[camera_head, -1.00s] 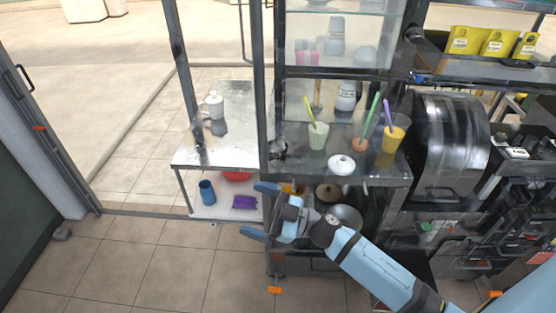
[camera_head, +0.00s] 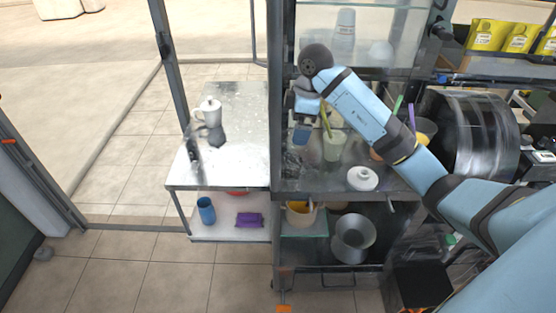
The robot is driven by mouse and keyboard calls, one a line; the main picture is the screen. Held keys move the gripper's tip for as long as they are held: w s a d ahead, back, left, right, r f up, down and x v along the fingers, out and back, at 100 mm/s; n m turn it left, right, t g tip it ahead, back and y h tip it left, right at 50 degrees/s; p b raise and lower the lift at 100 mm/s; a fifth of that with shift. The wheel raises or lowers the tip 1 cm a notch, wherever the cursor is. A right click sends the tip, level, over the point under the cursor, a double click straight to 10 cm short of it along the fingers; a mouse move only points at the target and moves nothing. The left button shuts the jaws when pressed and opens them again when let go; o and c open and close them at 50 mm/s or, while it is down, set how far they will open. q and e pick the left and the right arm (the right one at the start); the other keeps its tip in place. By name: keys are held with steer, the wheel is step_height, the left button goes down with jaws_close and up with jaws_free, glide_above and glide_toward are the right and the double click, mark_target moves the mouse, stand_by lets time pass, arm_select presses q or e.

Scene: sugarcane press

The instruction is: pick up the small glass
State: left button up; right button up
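A small pale greenish glass (camera_head: 333,147) with a yellow-green straw stands on the metal counter of the cabinet. An orange cup (camera_head: 376,154) and a yellow cup (camera_head: 428,128) stand to its right, both partly behind my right arm. I cannot tell for certain which of these is the small glass. My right gripper (camera_head: 304,132) points down just left of the pale glass's straw. A blue fingertip shows, but the arm and wrist hide how far the fingers are apart. I see nothing held. My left gripper is out of view.
A white ring-shaped object (camera_head: 362,179) sits at the counter's front edge. A metal roller drum (camera_head: 470,135) stands right.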

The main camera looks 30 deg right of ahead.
steer(key=p, duration=0.1)
glide_toward(290, 161)
step_height(290, 161, down, 3)
steer(key=s+a, duration=0.2)
steer(key=a, duration=0.1)
step_height(290, 161, down, 3)
steer(key=shift+w+f+p, duration=0.2)
steer(key=shift+p, duration=0.4)
steer(key=shift+a+f, duration=0.1)
steer(key=shift+f, duration=0.3)
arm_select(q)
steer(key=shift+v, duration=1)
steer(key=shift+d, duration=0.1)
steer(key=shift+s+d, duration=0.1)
arm_select(e)
steer(key=c, duration=1)
